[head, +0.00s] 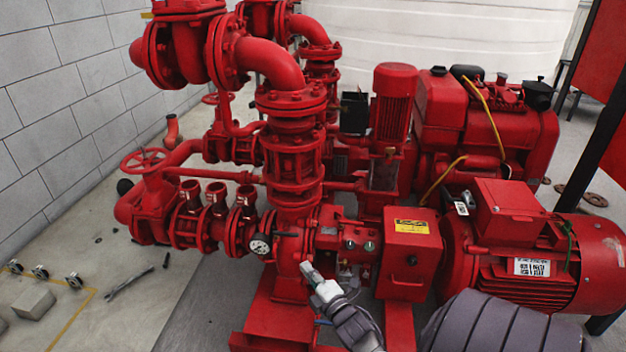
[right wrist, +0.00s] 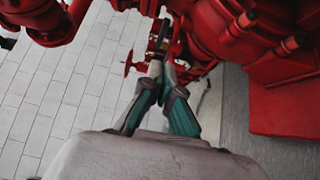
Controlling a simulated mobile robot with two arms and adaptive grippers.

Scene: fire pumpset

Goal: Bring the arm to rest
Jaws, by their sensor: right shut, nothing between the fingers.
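My right gripper (head: 308,270) is in front of the red pump casing at the lower middle of the head view, close to the round white gauge (head: 260,246). In the right wrist view its two green-grey fingers (right wrist: 160,70) come together at the tips with nothing between them. I cannot tell whether the tips touch the pump. My left gripper is not in view.
The red pumpset (head: 292,190) fills the middle, with a handwheel (head: 145,160) at left and a motor (head: 515,240) at right. A block wall (head: 60,90) bounds the left. A wrench (head: 130,283), small wheeled parts (head: 40,271) and a block (head: 35,304) lie on the floor.

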